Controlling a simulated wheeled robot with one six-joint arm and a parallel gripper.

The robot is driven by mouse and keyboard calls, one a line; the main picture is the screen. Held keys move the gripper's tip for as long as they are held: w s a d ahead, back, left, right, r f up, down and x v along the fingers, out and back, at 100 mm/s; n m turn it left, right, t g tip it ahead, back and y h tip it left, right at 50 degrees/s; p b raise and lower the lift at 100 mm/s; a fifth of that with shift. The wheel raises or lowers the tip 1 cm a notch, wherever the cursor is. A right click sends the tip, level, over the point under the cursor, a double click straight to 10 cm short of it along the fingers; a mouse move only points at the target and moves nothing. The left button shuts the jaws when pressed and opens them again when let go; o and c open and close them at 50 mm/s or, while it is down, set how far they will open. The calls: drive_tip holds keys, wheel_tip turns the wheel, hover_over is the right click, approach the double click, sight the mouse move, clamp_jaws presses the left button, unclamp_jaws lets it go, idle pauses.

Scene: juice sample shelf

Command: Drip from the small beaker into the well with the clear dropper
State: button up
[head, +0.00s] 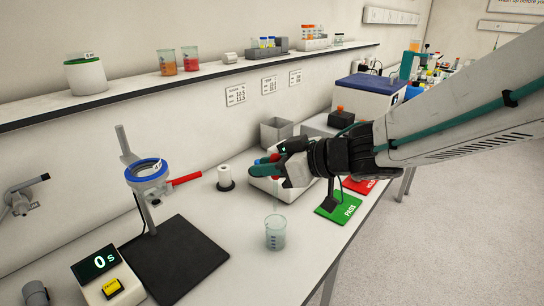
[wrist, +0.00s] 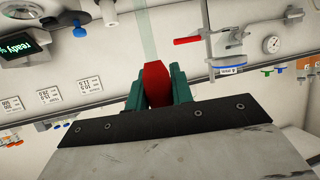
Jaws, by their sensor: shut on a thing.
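My gripper (head: 254,170) is over the bench in the head view, its teal fingers pointing left. In the wrist view my gripper (wrist: 158,88) is shut on the red bulb of the clear dropper (wrist: 155,82). Its clear tube runs up out of the picture, so the tip is hidden. In the head view the dropper is hard to make out. A small clear beaker (head: 275,238) stands upright on the bench, below and in front of the gripper and apart from it. I cannot pick out the well; my gripper covers part of the white device (head: 263,187) behind it.
A white spool (head: 225,177) stands near the fingertips. A green PASS pad (head: 341,207) lies at right. Bench around the beaker is clear.

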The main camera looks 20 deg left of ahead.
wheel_tip(320, 180, down, 9)
idle(0.8)
clamp_jaws()
idle(0.8)
drive_tip(key=shift+o, duration=0.5)
unclamp_jaws()
drive_tip(key=shift+c, duration=0.6)
drive_tip(key=shift+r, duration=0.1)
